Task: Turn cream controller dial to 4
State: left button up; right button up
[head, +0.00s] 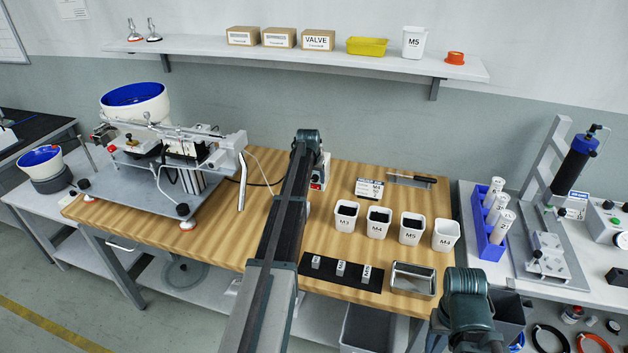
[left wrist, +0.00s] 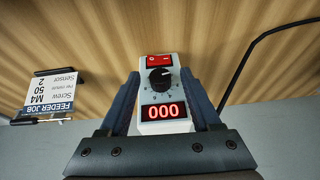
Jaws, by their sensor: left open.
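The cream controller (left wrist: 148,128) is a small box with a red switch (left wrist: 159,60), a black dial (left wrist: 160,78) and a red display (left wrist: 163,111) reading 000. In the left wrist view it stands between the fingers of my open left gripper (left wrist: 160,86), with no clear contact on the dial. A light mark shows on the dial, but the number it points to is too small to read. In the head view the controller (head: 319,172) is at the back of the wooden bench, partly hidden behind my left arm.
A feeder job card (head: 369,188) stands right of the controller; it shows upside down in the left wrist view (left wrist: 50,92). A black cable (left wrist: 245,55) runs beside the controller. White bins (head: 411,228) and a metal tray (head: 413,280) stand to the right on the bench (head: 235,237).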

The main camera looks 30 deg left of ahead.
pick_arm(q)
grip_shut()
jog(key=shift+d, duration=0.15)
jog(key=shift+d+f+y+b, duration=0.15)
jog(key=shift+y+b, duration=0.25)
jog(key=shift+y, duration=0.4)
jog(key=shift+d+f+m+g+y+b, duration=0.15)
jog(key=shift+m+g+y+b, duration=0.3)
jog(key=shift+y, duration=0.35)
jog(key=y+b, duration=0.3)
jog(key=b, duration=0.1)
jog(key=f+m+y+b, duration=0.1)
jog(key=y+b, duration=0.1)
jog(key=b, duration=0.2)
jog(key=d+m+g+y+b, duration=0.1)
jog(key=y+b, duration=0.2)
jog(key=b, duration=0.1)
jog(key=shift+w+f+y, duration=0.15)
jog(key=shift+f+y, duration=0.05)
jog(key=shift+y, duration=0.1)
jog(key=shift+r+y+b, duration=0.15)
jog(key=shift+y+b, duration=0.65)
jog(key=shift+b, duration=0.55)
